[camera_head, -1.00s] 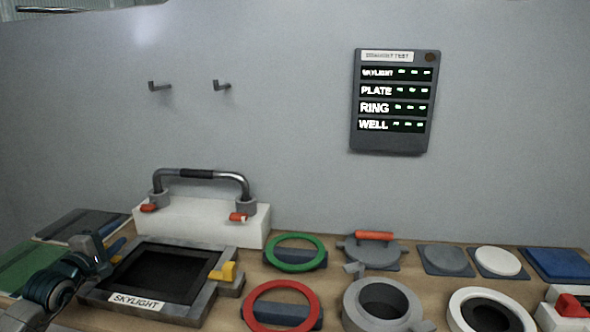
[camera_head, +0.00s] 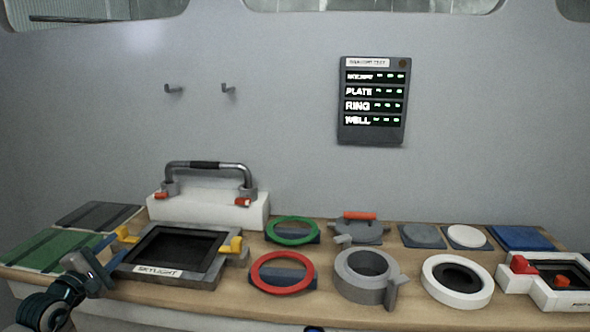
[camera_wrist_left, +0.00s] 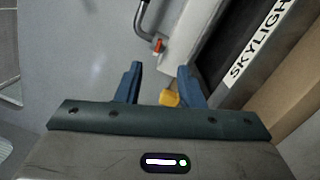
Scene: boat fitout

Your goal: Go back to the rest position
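My left gripper (camera_head: 106,259) is at the left front of the bench, beside the left edge of the skylight frame (camera_head: 200,276). In the left wrist view my left gripper (camera_wrist_left: 158,84) has its two blue fingers apart with nothing held between them. A yellow latch (camera_wrist_left: 169,98) shows behind the fingers, and the skylight's label (camera_wrist_left: 258,45) lies to the right. My right gripper is not in view.
The bench holds a white block with a bar handle (camera_head: 208,207), a green ring (camera_head: 293,230), a red ring (camera_head: 283,288), a grey well (camera_head: 351,287), a white ring (camera_head: 440,293) and a white frame (camera_head: 515,284). A test panel (camera_head: 372,138) and two hooks (camera_head: 173,89) are on the wall.

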